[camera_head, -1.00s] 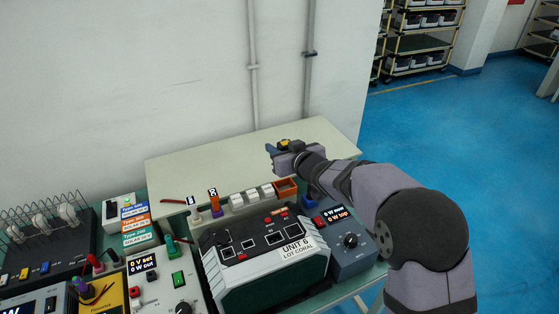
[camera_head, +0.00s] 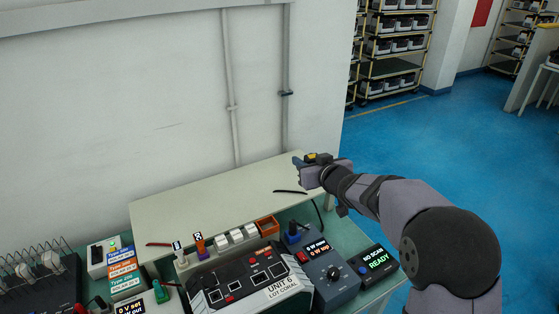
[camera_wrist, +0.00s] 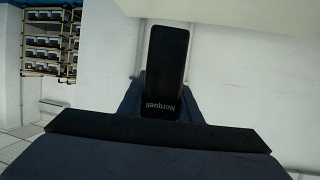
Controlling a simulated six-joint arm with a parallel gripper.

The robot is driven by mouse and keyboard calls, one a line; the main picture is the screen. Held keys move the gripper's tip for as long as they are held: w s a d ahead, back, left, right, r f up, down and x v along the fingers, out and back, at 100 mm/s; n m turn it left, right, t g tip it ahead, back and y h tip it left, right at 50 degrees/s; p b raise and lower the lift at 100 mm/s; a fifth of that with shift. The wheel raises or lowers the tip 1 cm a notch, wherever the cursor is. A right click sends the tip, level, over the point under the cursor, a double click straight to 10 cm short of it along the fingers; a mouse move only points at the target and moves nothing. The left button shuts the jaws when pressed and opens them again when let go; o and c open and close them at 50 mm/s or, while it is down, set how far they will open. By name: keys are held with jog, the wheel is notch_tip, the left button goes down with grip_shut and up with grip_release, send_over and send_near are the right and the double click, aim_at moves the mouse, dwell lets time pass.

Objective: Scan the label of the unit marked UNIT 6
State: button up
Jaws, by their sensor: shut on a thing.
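The unit marked UNIT 6 (camera_head: 262,268) is a grey-white box with a dark top panel on the bench, cut off by the lower edge of the head view. Its white label (camera_head: 283,290), reading UNIT 6 LOT CORAL, faces up on the near right edge. My gripper (camera_head: 306,170) is above the right end of the raised shelf, well away from the label. It is shut on a dark handheld scanner (camera_head: 317,158) with a yellow patch. In the wrist view the scanner (camera_wrist: 166,55) is a black block marked Norquell between the fingers. A small display (camera_head: 377,260) reads NO SCAN READY.
A pale raised shelf (camera_head: 200,208) runs along the wall. A grey-blue box with a knob (camera_head: 332,272) stands right of the unit, with an orange bin (camera_head: 267,226) behind. Type cards (camera_head: 121,268) and another instrument stand left. Free air surrounds my gripper.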

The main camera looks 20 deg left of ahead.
jog(key=s+d+p, duration=0.2)
jog(key=d, duration=0.2)
jog(key=s+a+f+n+g+y, duration=0.1)
jog(key=s+a+n+g+y, duration=0.1)
jog(key=s, duration=0.6)
jog(key=s+a+f+n+g+y, duration=0.1)
jog(key=s+a+n+g+y, duration=0.1)
jog(key=s+n+g, duration=0.3)
jog(key=s+a+f+n+g+y, duration=0.1)
jog(key=s+a+n+g+y, duration=0.1)
jog(key=s, duration=1)
jog(key=shift+s+a+f+n+g, duration=0.25)
jog(key=shift+a+n+g, duration=0.4)
jog(key=shift+n+g, duration=0.45)
jog(key=shift+f, duration=0.15)
notch_tip(320, 180, down, 3)
jog(key=b, duration=0.3)
